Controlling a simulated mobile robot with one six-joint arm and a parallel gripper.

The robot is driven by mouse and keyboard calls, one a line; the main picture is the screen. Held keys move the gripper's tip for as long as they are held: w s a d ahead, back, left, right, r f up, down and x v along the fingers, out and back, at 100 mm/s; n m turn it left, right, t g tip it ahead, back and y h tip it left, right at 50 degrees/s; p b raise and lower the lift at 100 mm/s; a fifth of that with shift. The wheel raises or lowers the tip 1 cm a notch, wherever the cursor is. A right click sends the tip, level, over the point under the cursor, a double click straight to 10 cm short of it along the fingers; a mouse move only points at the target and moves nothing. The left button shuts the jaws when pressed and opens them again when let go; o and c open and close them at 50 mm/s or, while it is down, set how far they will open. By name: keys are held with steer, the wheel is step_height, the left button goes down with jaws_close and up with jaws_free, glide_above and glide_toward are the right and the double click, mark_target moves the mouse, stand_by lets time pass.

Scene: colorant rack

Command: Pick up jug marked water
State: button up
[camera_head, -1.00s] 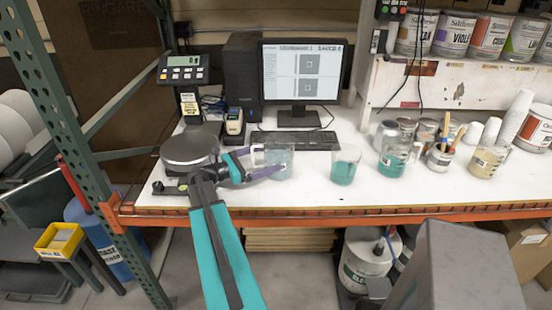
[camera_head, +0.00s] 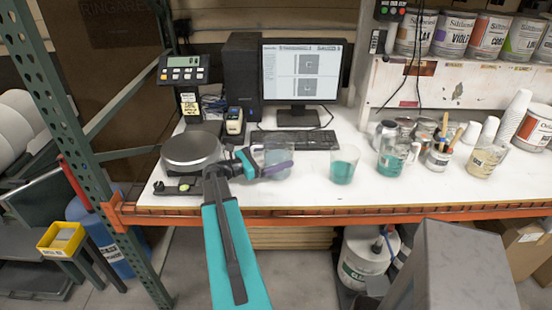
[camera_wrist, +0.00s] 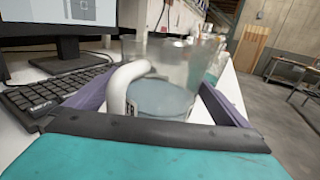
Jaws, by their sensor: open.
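A clear jug (camera_head: 279,156) with pale blue liquid stands on the white bench in front of the keyboard. In the wrist view the jug (camera_wrist: 165,98) shows its white handle (camera_wrist: 119,88) toward me and the edge of a dark-lettered label, mostly hidden behind the handle. My gripper (camera_head: 263,166) is open at the jug, with its purple fingers on either side. In the wrist view my gripper (camera_wrist: 160,98) has the handle and jug between its fingers; I cannot tell if they touch.
A teal-filled beaker (camera_head: 344,166) stands to the right, then a teal-filled jug (camera_head: 391,160), a can of brushes (camera_head: 438,158) and a beaker (camera_head: 482,162). A scale (camera_head: 192,152) is left, a keyboard (camera_head: 294,140) behind. The orange bench edge (camera_head: 330,212) runs in front.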

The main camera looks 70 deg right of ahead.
steer(key=shift+c, duration=0.4)
steer(key=c, duration=1.4)
steer(key=shift+c, duration=0.3)
steer(key=shift+r, duration=0.35)
